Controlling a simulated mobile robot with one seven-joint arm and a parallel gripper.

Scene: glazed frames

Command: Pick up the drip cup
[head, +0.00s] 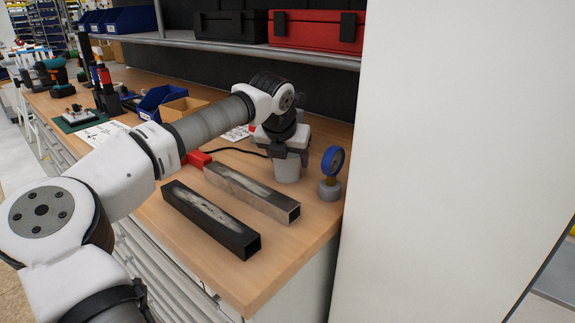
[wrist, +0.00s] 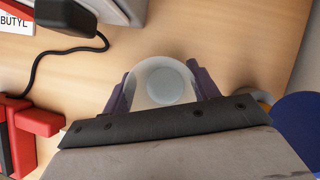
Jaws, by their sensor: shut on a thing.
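The drip cup (head: 287,171) is a pale, whitish cup near the back right of the workbench in the head view. My gripper (head: 287,156) comes down over it from above and is shut on it. In the wrist view the cup (wrist: 160,83) appears round and translucent, seen into its opening, with a dark finger of my gripper (wrist: 158,88) on either side. The cup looks upright. I cannot tell whether its base touches the bench.
Two square metal tubes, one bare (head: 253,192) and one dark (head: 210,219), lie left of the cup. A blue disc on a grey base (head: 331,174) stands close on the right. A red clamp (head: 197,159) and black cable lie behind. A white wall (head: 450,160) bounds the right.

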